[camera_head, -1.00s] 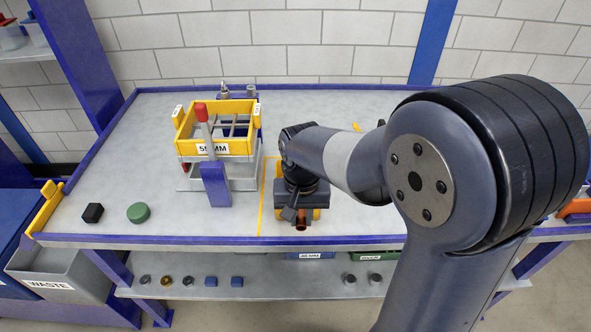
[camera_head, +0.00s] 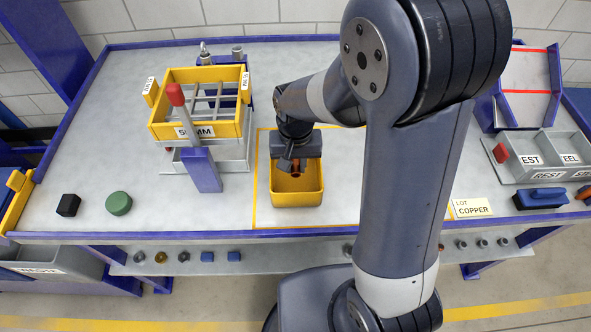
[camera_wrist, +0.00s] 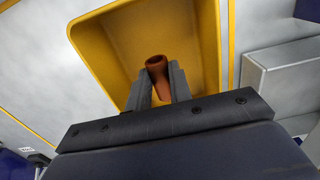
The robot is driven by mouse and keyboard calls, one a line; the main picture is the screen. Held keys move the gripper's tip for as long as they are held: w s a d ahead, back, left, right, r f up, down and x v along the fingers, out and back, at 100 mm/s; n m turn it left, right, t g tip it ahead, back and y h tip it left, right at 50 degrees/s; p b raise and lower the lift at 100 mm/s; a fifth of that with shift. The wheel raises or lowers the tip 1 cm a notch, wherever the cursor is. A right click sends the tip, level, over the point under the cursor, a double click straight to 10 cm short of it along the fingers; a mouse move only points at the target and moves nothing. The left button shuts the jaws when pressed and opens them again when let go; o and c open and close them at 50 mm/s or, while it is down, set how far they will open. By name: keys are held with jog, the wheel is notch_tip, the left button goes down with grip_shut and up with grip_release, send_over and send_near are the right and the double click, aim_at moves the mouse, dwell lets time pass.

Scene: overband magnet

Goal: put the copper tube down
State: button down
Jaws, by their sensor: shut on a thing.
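My gripper (camera_head: 296,172) is shut on the copper tube (camera_head: 295,168), over the yellow bin inside the yellow outline on the table. In the wrist view the copper tube (camera_wrist: 157,68) stands out between the two dark fingers (camera_wrist: 158,88), its open round end showing. Behind it is the inside of the yellow bin (camera_wrist: 95,62). In the head view the bin's front wall (camera_head: 297,199) shows below the gripper. I cannot tell whether the tube touches the bin floor.
A yellow-framed sieve rack with a red-knobbed lever (camera_head: 175,94) stands left. A black hexagonal piece (camera_head: 68,205) and a green disc (camera_head: 119,203) lie at the front left. A "LOT COPPER" card (camera_head: 470,208) and grey labelled trays (camera_head: 545,158) are at the right.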

aim_at(295, 167)
jog(key=shift+f, duration=1.9)
jog(key=shift+f, duration=0.1)
jog(key=c, duration=1.3)
grip_release()
notch_tip(295, 167, up, 12)
jog(key=shift+r+b, duration=0.15)
jog(key=shift+b, duration=0.15)
